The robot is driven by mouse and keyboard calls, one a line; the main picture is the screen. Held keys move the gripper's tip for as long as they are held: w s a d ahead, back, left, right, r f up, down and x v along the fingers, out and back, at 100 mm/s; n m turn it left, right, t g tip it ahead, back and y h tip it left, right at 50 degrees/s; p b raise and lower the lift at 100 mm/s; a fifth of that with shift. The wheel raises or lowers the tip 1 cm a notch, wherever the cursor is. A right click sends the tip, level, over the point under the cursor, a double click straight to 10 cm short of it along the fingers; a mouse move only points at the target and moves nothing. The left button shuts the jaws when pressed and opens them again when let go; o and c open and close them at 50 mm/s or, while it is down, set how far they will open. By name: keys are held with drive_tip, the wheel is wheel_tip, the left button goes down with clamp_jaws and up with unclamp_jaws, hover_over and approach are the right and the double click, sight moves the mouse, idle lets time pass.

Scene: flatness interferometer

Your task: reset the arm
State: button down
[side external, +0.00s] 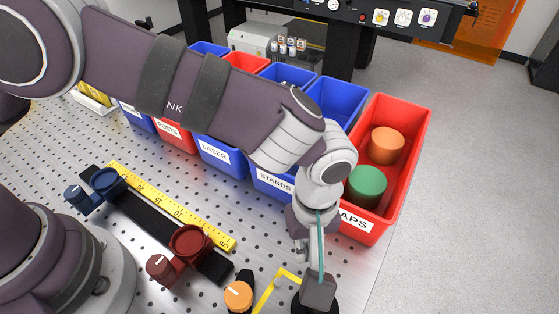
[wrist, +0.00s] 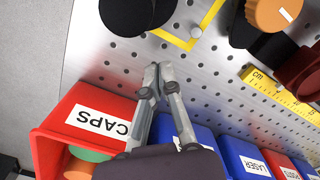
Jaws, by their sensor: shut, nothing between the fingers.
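My gripper (wrist: 158,78) is shut and empty in the wrist view, its two fingertips together above the perforated metal table. In the side external view my gripper (side external: 302,258) hangs below my wrist, in front of the red CAPS bin and close to a dark block on a round black base (side external: 318,292). In that view the wrist and a teal cable partly hide the fingers. Whether the fingertips touch anything cannot be told.
The red CAPS bin (side external: 418,130) holds an orange cap (side external: 387,145) and a green cap (side external: 367,186). Blue and red bins line the table's edge. A yellow ruler (side external: 170,204), a black rail (side external: 150,222), an orange-topped knob (side external: 239,295) and a yellow corner mark (wrist: 196,33) lie nearby.

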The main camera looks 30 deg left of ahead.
drive_tip(key=w+a+r+m+t, duration=0.1)
drive_tip(key=a+r, duration=0.1)
drive_tip(key=r, duration=0.5)
drive_tip(key=w+a+r, duration=0.1)
drive_tip(key=a+r, duration=0.2)
drive_tip(key=r, duration=0.3)
drive_tip(key=a+r+m+t, duration=0.25)
drive_tip(key=a+r, duration=0.25)
drive_tip(key=a, duration=0.4)
drive_tip(key=s+a+m+t, duration=0.2)
drive_tip(key=s+a+m, duration=0.3)
drive_tip(key=a, duration=0.6)
drive_tip(key=shift+s, duration=0.8)
